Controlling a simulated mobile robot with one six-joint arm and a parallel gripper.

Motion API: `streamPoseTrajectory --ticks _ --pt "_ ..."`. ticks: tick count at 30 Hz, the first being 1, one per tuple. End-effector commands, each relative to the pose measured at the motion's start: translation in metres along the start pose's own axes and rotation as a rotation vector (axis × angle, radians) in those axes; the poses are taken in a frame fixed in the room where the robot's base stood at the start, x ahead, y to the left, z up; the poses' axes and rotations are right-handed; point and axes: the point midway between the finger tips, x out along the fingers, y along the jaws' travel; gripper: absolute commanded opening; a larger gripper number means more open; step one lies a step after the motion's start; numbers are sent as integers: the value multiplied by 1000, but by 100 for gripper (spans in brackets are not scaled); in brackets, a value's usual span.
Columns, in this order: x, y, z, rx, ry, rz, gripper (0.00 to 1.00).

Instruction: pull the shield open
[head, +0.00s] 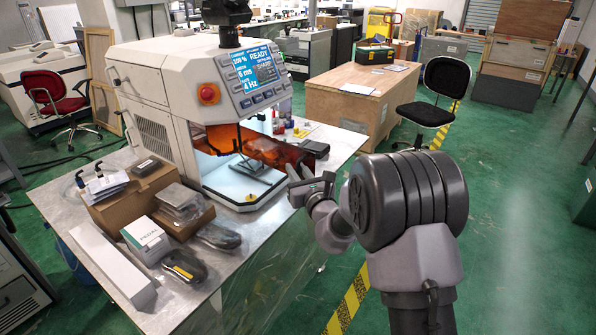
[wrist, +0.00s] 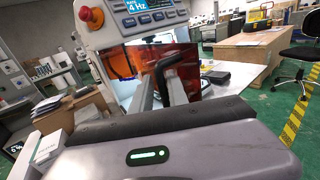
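The machine (head: 160,90) is a white benchtop unit with a lit chamber at its front. The amber translucent shield (head: 272,150) stands out from the chamber's front, so it appears at least partly open, and the lit floor shows beside it. In the wrist view the shield (wrist: 183,68) is just beyond the fingers. My gripper (head: 298,174) is at the right of the machine, near the shield's outer end. In the wrist view its two fingers (wrist: 160,93) are apart, with a gap between them. Whether a finger touches the shield cannot be told.
Cardboard boxes (head: 130,197), bagged parts and a white carton (head: 146,241) crowd the bench's left front. A dark flat item (head: 315,148) lies behind the shield. A wooden crate (head: 345,112) and a black chair (head: 435,95) stand beyond. Floor at right is clear.

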Motion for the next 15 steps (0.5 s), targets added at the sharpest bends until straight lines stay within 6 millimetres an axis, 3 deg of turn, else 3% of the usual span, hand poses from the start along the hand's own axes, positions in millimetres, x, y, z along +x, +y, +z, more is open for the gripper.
streamPoseTrajectory --ticks 8,15 --pt "-9 -1 -1 0 3 -2 20" --pt "-66 -1 1 3 6 -3 20"
